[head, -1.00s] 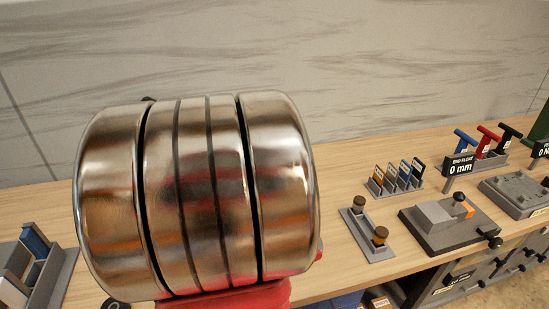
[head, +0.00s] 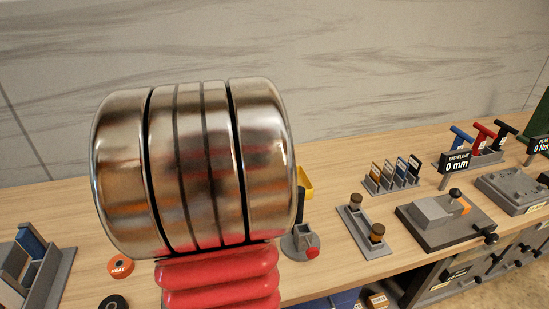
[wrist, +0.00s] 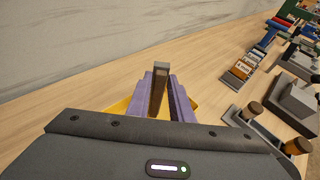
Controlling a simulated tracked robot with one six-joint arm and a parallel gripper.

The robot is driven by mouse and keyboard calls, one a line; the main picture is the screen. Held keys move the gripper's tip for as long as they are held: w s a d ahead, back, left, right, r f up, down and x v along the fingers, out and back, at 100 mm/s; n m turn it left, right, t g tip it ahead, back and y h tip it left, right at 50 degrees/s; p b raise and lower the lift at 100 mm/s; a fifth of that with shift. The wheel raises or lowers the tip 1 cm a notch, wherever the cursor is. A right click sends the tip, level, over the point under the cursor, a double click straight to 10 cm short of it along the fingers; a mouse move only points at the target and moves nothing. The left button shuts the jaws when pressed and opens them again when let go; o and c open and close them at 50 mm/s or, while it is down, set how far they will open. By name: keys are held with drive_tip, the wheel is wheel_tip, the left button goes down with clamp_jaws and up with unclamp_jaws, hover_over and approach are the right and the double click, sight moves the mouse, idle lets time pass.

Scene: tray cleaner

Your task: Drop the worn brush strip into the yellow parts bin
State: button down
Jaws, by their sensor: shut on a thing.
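The worn brush strip (wrist: 158,88) is a narrow upright bar with a grey top and brown side in the wrist view. My gripper (wrist: 162,92) has purple fingers shut on it. The yellow parts bin (wrist: 118,105) shows partly behind and below the fingers, on both sides of them. The strip appears over the bin, but its height above it is unclear. In the head view only a yellow edge of the bin (head: 306,183) shows beside my metal arm joint. That joint hides my gripper and the strip there.
A small grey device with a red knob (head: 312,252) stands right of my arm. Further right are a two-post holder (head: 364,232), a grey fixture (head: 446,219) and a card rack (head: 392,180). An orange disc (head: 121,266) and a grey tray (head: 48,272) lie left.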

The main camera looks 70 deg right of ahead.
drive_tip(key=shift+f, duration=0.1)
drive_tip(key=c, duration=1.6)
unclamp_jaws()
drive_tip(key=shift+r+v, duration=0.25)
drive_tip(key=shift+v, duration=1.75)
drive_tip(key=shift+r+v, duration=0.25)
drive_tip(key=shift+v, duration=1.7)
drive_tip(key=shift+d, duration=0.25)
